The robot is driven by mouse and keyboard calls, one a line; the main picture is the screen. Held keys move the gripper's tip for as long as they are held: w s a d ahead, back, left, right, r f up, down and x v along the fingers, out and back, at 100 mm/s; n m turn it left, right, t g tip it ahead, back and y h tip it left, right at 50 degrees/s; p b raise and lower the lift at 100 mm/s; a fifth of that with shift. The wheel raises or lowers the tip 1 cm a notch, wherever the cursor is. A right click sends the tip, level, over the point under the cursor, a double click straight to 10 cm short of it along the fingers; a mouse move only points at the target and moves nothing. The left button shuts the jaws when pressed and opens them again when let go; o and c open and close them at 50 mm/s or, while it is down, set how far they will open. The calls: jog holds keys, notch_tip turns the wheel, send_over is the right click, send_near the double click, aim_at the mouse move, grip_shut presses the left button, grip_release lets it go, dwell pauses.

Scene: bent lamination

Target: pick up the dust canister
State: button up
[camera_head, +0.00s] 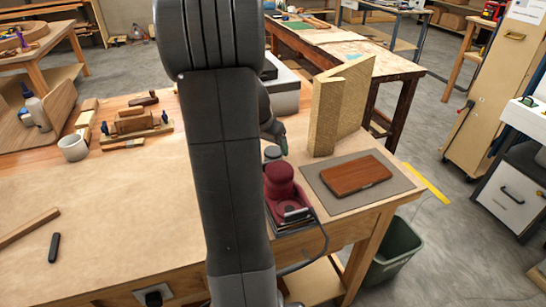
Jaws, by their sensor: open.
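A dark red sander (279,183) stands on the workbench (100,215), just right of my arm. A small dark grey round piece (272,153) shows behind its red top and looks like the dust canister; its lower part is hidden behind the sander. My gripper (281,139) shows only in part past the right side of my arm, above and just behind that grey piece. It is open, with nothing seen in it. I cannot tell whether it touches the piece.
A tall bent wooden lamination (338,105) stands close to the right of my gripper. A brown wooden block (346,175) lies on a grey mat (325,196). The sander's cord hangs over the front edge. The bench's left middle is mostly clear.

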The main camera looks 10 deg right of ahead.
aim_at(273, 151)
jog(key=x, duration=0.5)
jog(key=shift+w+r+p, duration=0.1)
jog(key=shift+p, duration=0.2)
jog(key=shift+c, duration=0.2)
jog(key=c, duration=0.8)
